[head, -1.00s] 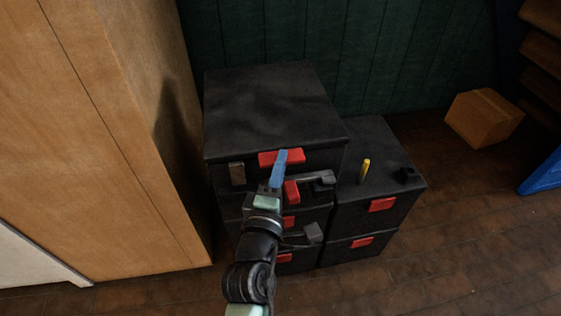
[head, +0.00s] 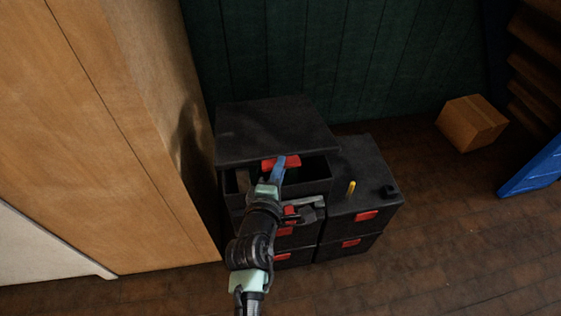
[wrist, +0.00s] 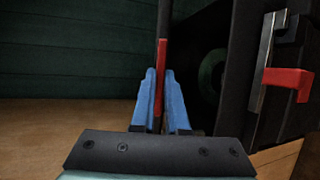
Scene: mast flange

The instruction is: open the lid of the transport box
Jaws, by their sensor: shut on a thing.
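The transport box is black and tops the left stack; its front wall (head: 308,187) shows in the head view. Its black lid (head: 275,128) is raised at the front, leaving a dark gap. My gripper (head: 280,162) is shut on the red tab (head: 294,161) at the lid's front edge. In the wrist view the blue fingers (wrist: 161,85) pinch the red tab (wrist: 161,62) from both sides, with the lid edge-on above it. The dark box interior (wrist: 200,65) lies to the right there; a round greenish shape inside is unclear.
Black boxes with red latches (head: 367,215) stand below and to the right. A yellow peg (head: 351,187) stands on the right stack. A tall wooden cabinet (head: 150,150) is close on the left, a green wall (head: 350,60) behind. A cardboard box (head: 471,123) sits farther right.

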